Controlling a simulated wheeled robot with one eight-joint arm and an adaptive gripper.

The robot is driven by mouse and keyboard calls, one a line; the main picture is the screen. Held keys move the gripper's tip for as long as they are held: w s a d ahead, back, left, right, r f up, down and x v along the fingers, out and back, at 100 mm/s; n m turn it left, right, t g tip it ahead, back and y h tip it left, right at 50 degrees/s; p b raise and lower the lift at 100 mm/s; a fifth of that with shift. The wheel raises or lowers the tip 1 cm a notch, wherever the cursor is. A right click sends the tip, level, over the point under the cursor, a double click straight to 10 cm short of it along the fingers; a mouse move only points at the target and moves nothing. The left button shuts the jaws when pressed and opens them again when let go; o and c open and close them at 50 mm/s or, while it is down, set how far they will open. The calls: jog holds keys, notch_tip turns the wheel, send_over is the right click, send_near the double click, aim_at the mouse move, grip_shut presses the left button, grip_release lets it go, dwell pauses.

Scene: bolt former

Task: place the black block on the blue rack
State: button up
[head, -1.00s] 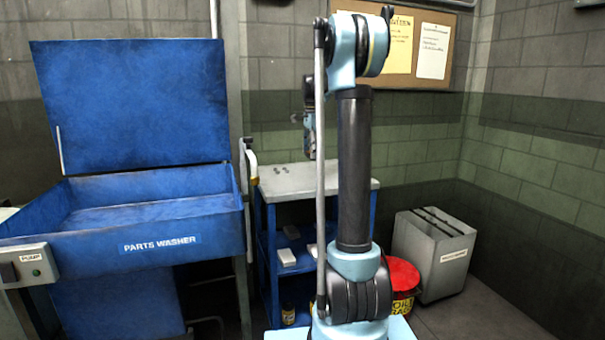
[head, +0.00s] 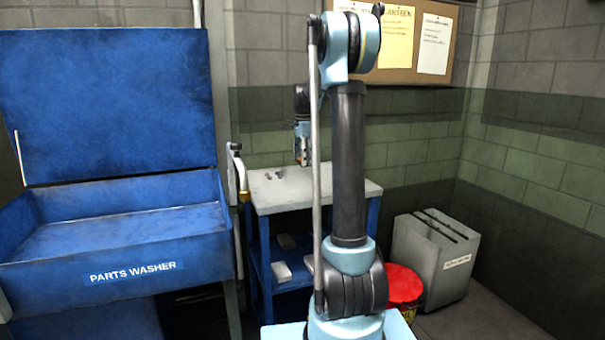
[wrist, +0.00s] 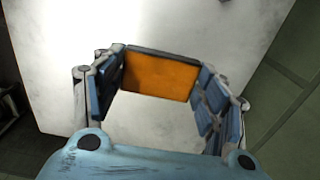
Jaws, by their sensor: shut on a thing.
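The blue rack (head: 262,259) stands behind my arm, with a pale grey top and open lower shelves. My gripper (head: 303,158) is over its top in the head view, partly hidden by my arm's rod. In the wrist view my gripper (wrist: 158,82) is shut on a block (wrist: 159,76) whose facing side is orange with a dark edge along the top. The block's other sides are hidden, so I cannot tell if it is black. The rack's pale top (wrist: 215,35) fills the view behind it. I cannot tell whether the block touches the top.
Small grey parts (head: 273,174) lie at the back left of the rack's top. White boxes (head: 282,271) sit on its lower shelf. A blue parts washer (head: 180,255) stands left. A red-lidded can (head: 402,285) and a grey bin (head: 437,257) stand right.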

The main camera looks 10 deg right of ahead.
aim_at(303, 177)
jog(key=shift+f, duration=2.6)
jog(key=o, duration=1.5)
